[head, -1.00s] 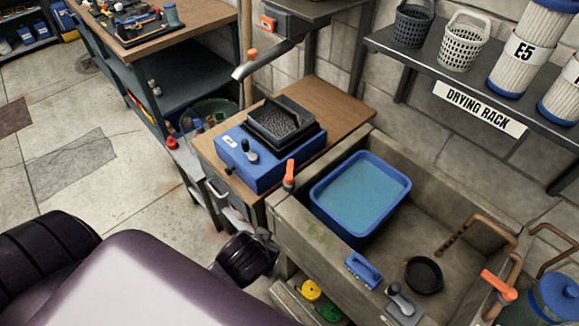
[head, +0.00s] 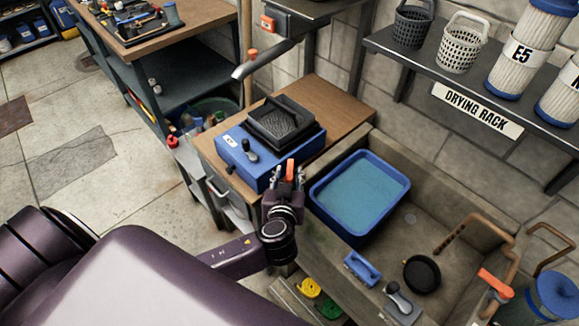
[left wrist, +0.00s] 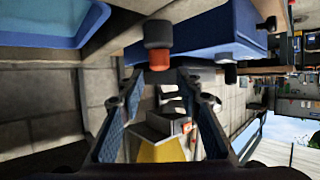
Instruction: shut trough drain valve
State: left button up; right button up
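An upright orange handle (head: 290,168) stands at the near left corner of the concrete trough (head: 330,245); I take it for the drain valve lever, though no label shows. My left gripper (head: 287,180) is at this handle, with a finger on either side of it in the head view. In the left wrist view the fingers (left wrist: 163,85) are apart, and an orange and black knob (left wrist: 158,47) shows just past their tips. Contact with it cannot be told. The valve body is hidden. My right gripper is not in view.
A blue tub of water (head: 362,190) sits in the trough close to my left gripper. A blue box with a black tray (head: 262,150) stands on the wooden bench behind. Another orange handle (head: 497,284) is on the right pipe. A blue brush (head: 362,268) lies on the front rim.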

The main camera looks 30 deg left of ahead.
aim_at(290, 165)
pick_arm(q)
jog(key=shift+x, duration=1.65)
grip_shut()
